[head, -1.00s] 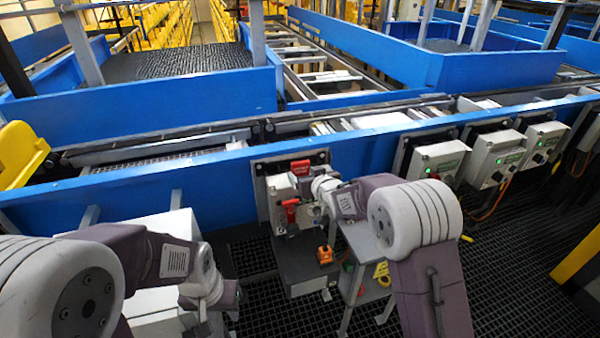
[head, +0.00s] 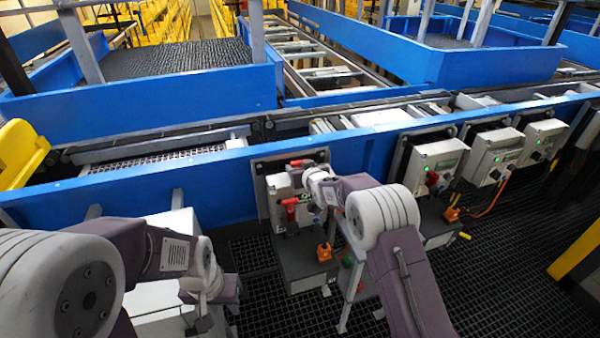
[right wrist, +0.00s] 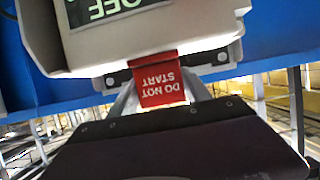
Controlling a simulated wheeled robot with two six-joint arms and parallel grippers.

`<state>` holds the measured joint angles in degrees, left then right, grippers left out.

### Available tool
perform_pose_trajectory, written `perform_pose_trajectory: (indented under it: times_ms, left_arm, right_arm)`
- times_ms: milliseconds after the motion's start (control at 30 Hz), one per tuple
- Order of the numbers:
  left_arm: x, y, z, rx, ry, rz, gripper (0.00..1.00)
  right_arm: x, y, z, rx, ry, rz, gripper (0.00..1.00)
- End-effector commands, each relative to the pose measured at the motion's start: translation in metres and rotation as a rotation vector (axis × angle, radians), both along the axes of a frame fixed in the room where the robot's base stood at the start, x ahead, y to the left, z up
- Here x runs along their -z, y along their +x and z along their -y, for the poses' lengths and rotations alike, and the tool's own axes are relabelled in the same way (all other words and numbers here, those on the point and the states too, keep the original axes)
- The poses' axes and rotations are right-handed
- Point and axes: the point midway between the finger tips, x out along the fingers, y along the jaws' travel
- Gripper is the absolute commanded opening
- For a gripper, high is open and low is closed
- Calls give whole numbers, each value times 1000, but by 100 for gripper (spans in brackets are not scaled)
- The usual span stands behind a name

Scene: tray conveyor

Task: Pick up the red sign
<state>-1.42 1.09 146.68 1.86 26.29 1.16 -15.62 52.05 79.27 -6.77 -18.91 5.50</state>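The red sign (right wrist: 160,86) reads DO NOT START, upside down in the right wrist view. It sits at the edge of a pale control box (right wrist: 150,45) with an OFF display. In the head view the red sign (head: 300,163) shows at the box's top. My right gripper (right wrist: 163,92) has its grey fingers apart, one to each side of the sign; I see no clear contact. In the head view my right wrist hides these fingers. My left gripper (head: 204,312) hangs low at the left, its fingers mostly hidden.
A red handle (head: 290,208) is on the same box's front. More grey control boxes (head: 436,165) line the blue conveyor rail (head: 130,197) to the right. An orange block (head: 324,252) rests on a dark stand below. The black grating floor (head: 510,250) is open at right.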

Motion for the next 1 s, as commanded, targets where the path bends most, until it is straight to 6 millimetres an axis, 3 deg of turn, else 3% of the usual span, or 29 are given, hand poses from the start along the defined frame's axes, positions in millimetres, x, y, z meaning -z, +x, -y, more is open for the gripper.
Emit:
perform_pose_trajectory:
  times_ms: [33,100,367,567,733,1000]
  left_arm:
    - [0,0,0,0,0,0,36]
    - [0,0,0,0,0,0,36]
    - [0,0,0,0,0,0,36]
    - [1,0,0,0,0,0,36]
    - [-12,0,0,0,0,0,36]
    - [-15,0,0,0,0,0,36]
  right_arm:
    - [0,0,0,0,0,0,29]
    - [0,0,0,0,0,0,10]
    - [-7,0,0,-1,2,4,10]
    - [-54,0,0,0,1,7,10]
    - [-92,0,0,0,0,4,10]
    - [-101,0,0,0,0,1,10]
